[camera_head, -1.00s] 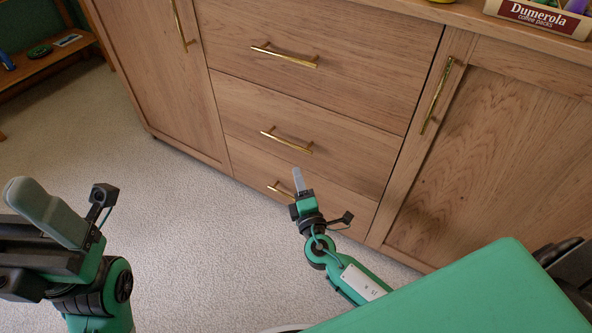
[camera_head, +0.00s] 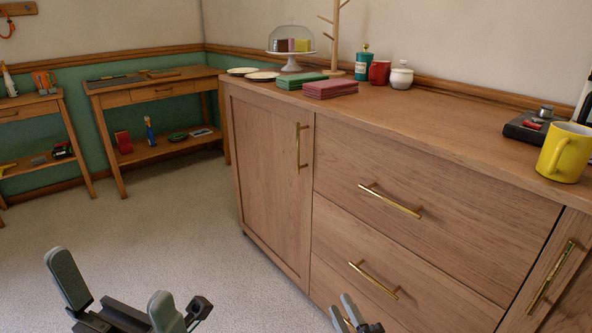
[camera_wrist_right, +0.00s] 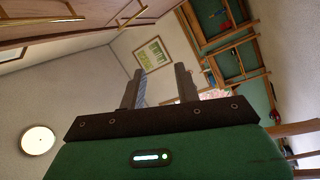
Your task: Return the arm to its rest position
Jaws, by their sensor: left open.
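My left gripper (camera_head: 112,283) is at the lower left of the head view, above the carpet. Its two grey fingers stand well apart with nothing between them. My right gripper (camera_head: 348,306) shows at the bottom edge of the head view, in front of the lower drawers, with its arm out of the picture. In the right wrist view my right gripper (camera_wrist_right: 159,77) has its two dark fingers apart, with only the distant room between them. Neither gripper visibly touches anything.
A wooden sideboard (camera_head: 400,165) with brass handles stands close on the right. A yellow mug (camera_head: 565,152), green and pink boxes (camera_head: 318,86) and a cake dome (camera_head: 291,45) are on top. A side table (camera_head: 155,88) stands at the back left. The carpet (camera_head: 150,225) between is clear.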

